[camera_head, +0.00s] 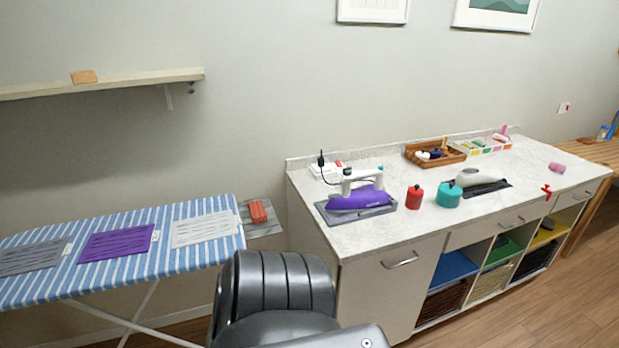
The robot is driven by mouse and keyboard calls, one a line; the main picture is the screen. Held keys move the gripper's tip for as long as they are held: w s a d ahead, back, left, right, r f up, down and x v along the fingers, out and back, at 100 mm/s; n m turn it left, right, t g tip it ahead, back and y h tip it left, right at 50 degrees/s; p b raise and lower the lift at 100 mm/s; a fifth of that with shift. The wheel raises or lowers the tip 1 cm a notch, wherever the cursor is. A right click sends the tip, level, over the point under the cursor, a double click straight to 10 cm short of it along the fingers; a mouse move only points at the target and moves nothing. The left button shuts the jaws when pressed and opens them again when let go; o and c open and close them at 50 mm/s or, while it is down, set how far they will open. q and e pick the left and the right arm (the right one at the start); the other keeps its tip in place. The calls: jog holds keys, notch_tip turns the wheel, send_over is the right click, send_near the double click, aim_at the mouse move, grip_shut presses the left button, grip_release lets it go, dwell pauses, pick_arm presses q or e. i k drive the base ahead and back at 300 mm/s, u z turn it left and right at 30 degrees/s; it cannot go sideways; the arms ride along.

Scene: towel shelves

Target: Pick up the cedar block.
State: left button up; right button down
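A small tan wooden block (83,76), which looks like the cedar block, lies flat on the wall shelf (130,80) at the upper left. A reddish-brown block (257,211) sits on the grey rest at the right end of the ironing board; I cannot tell its material. Neither of my grippers shows in this view, so I cannot see what they hold. A dark ribbed part of my own body fills the bottom middle.
The striped ironing board (185,215) below the shelf bears several flat cloths. The white counter (350,238) at right holds a purple iron (358,198), a red container (414,197), a teal container (448,195) and a wooden tray (436,154). The shelf is otherwise bare.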

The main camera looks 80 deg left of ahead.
aim_at(258, 214)
jog(key=i, duration=1.35)
jog(key=u, duration=2.6)
